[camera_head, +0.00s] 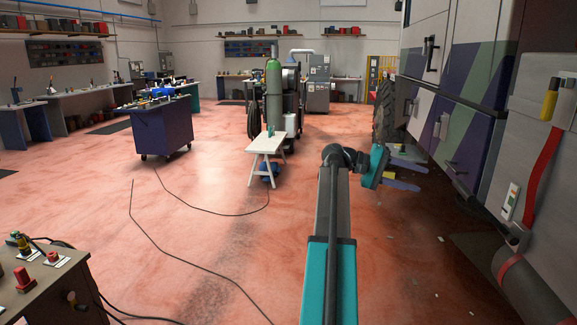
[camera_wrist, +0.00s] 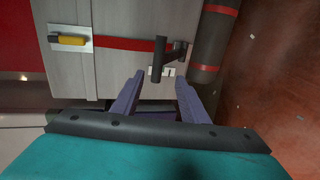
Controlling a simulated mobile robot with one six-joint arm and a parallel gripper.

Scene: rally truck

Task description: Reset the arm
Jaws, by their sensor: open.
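My arm extends forward from the bottom centre of the head view. My gripper (camera_head: 423,173) points to the right toward the truck's side, with its two purple fingers apart and nothing between them. In the wrist view my gripper (camera_wrist: 160,76) also shows open and empty. The truck (camera_head: 450,65) stands on the right. Its grey panel (camera_wrist: 115,70) lies beyond the fingers, with a dark handle-like part (camera_wrist: 158,62) showing between the fingertips. I cannot judge the distance to it exactly; no contact shows.
A yellow-handled tool (camera_head: 549,103), a red strap (camera_head: 541,165) and a dark roll (camera_head: 530,292) are on the truck's side. A white trestle (camera_head: 267,143), blue cart (camera_head: 163,128) and workbench (camera_head: 45,285) stand left. Cables cross the floor. Open floor lies left of my arm.

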